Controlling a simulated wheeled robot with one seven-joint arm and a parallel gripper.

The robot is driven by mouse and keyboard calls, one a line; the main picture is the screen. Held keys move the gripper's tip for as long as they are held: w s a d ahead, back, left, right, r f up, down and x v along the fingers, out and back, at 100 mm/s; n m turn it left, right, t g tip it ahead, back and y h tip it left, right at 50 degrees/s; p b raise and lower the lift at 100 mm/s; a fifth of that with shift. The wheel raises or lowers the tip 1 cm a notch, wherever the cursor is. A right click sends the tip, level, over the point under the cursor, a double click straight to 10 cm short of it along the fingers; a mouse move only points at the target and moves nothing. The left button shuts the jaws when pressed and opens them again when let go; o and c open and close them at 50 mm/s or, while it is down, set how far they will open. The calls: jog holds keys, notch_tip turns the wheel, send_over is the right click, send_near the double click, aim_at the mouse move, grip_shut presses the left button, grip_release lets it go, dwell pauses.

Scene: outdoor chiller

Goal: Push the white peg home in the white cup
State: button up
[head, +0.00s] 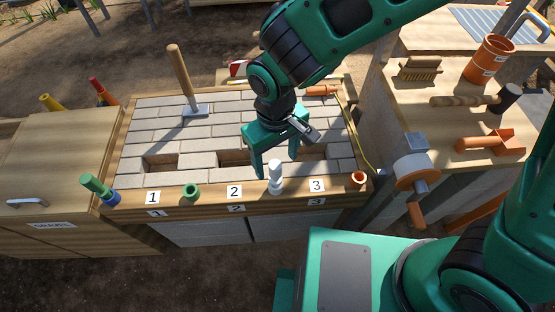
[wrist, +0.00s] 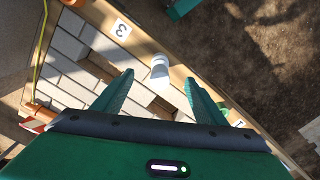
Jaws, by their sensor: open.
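The white peg (head: 275,168) stands upright in the white cup (head: 275,187) on the wooden front ledge, between labels 2 and 3. Much of the peg shows above the cup rim. My gripper (head: 277,165) is open, its fingers pointing down just behind and around the peg in the head view. In the wrist view the white peg and cup (wrist: 160,66) appear between and just beyond the two open green fingertips (wrist: 159,79). I see no contact; the exact gap is unclear.
A green cup (head: 192,191) and an orange cup (head: 358,178) stand along the ledge. A green peg in a blue cup (head: 100,189) leans at the left corner. A reel (head: 416,171) is at right.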

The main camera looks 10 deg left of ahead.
jog(key=shift+r, duration=2.15)
notch_tip(320, 180, up, 11)
jog(key=w+d+r+m, duration=0.1)
jog(key=w+d+m, duration=0.3)
jog(key=d, duration=0.9)
jog(key=w+d+m, duration=0.3)
jog(key=w+d, duration=0.1)
jog(key=d, duration=1)
jog(key=s+d+m, duration=0.4)
jog(key=s+d, duration=0.1)
jog(key=d, duration=0.7)
jog(key=shift+s, duration=0.2)
jog(key=s+d+m, duration=0.1)
jog(key=s+d, duration=0.1)
jog(key=s, duration=0.1)
jog(key=s+d+f+m, duration=0.1)
jog(key=s+d, duration=0.2)
jog(key=s+d+m, duration=0.2)
jog(key=s+d, duration=0.1)
jog(key=shift+f, duration=0.3)
jog(key=shift+c, duration=0.3)
